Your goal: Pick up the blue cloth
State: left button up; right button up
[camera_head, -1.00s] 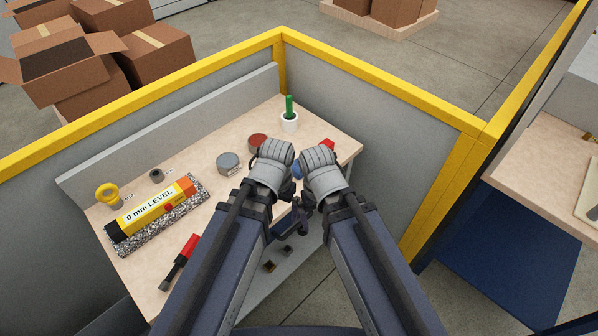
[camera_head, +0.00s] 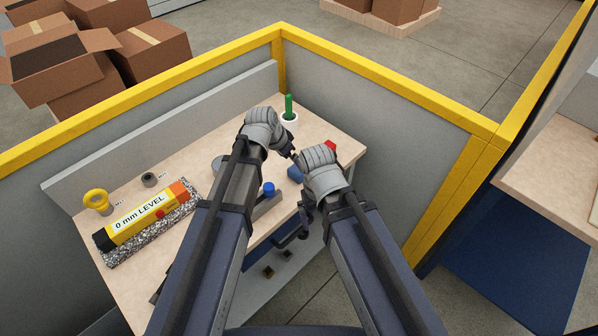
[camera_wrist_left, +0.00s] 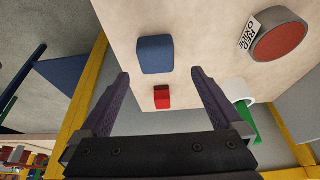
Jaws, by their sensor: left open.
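The blue cloth (camera_wrist_left: 155,54) is a small, folded, rounded block on the pale bench top. In the head view it shows as a blue patch (camera_head: 295,173), partly hidden by my right arm. My left gripper (camera_wrist_left: 160,73) is open and empty, with its fingertips spread to either side just short of the cloth in the wrist picture. In the head view my left gripper (camera_head: 292,154) shows small and dark, close to the cloth. My right gripper (camera_head: 305,215) is mostly hidden beside its wrist, so its jaws cannot be made out.
A red block (camera_wrist_left: 162,97) lies near the cloth. A red-topped tin (camera_wrist_left: 279,42) and a white pot (camera_head: 289,117) with a green item stand nearby. A yellow level (camera_head: 143,216) lies on a speckled slab at left. Grey panels with yellow rails (camera_head: 390,82) border the bench.

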pick_arm(q)
jog(key=shift+b+x, duration=1.05)
jog(key=shift+x, duration=0.15)
jog(key=b+x, duration=0.5)
jog(key=shift+d+f, duration=0.2)
jog(key=shift+d, duration=0.15)
jog(key=shift+r, duration=0.1)
jog(key=c, duration=1.4)
jog(key=shift+r+p, duration=0.15)
jog(key=shift+p, duration=0.15)
notch_tip(320, 180, up, 10)
jog(key=p, duration=0.9)
jog(key=shift+p, duration=0.4)
